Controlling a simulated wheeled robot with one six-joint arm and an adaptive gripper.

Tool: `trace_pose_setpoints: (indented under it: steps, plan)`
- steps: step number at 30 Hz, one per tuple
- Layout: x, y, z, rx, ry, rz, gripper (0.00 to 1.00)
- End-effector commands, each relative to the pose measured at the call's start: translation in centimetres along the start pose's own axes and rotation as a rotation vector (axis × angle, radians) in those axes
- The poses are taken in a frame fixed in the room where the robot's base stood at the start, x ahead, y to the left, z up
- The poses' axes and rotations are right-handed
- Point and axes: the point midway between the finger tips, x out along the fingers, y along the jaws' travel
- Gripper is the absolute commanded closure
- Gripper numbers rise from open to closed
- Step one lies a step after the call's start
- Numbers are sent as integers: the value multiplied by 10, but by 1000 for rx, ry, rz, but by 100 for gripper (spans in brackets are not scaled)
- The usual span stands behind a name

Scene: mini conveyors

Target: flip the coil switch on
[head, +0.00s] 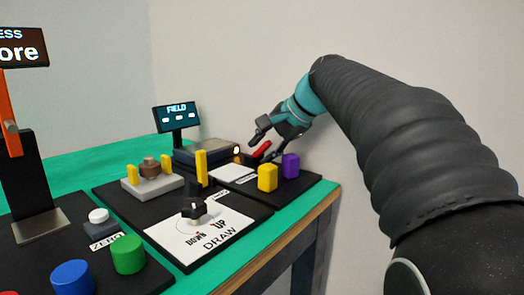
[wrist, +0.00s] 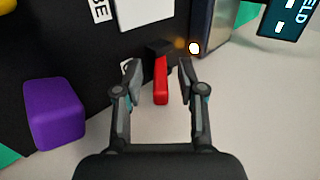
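A red switch lever (wrist: 160,82) stands on a small black base (wrist: 158,48) in the wrist view. In the head view the red lever (head: 262,149) shows at the back of the black board, tilted. My gripper (wrist: 157,75) is open, with one finger on each side of the red lever and a gap visible on both sides. In the head view my gripper (head: 270,146) is at the lever, coming from the back right. A small lit lamp (wrist: 194,48) is close to the switch base. I cannot read the switch label.
A purple block (head: 290,166) and a yellow block (head: 267,177) stand on the board in front of the switch. A FIELD display (head: 177,116) stands behind the grey box (head: 207,152). The wall is close behind.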

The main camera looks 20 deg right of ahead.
Motion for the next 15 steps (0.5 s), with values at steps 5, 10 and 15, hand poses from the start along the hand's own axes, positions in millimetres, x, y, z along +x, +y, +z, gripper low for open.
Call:
trace_pose_setpoints:
  steps: [5,10,15]
  plan:
    - [3,0,0,0,0,0,60]
    - [3,0,0,0,0,0,63]
    - [3,0,0,0,0,0,100]
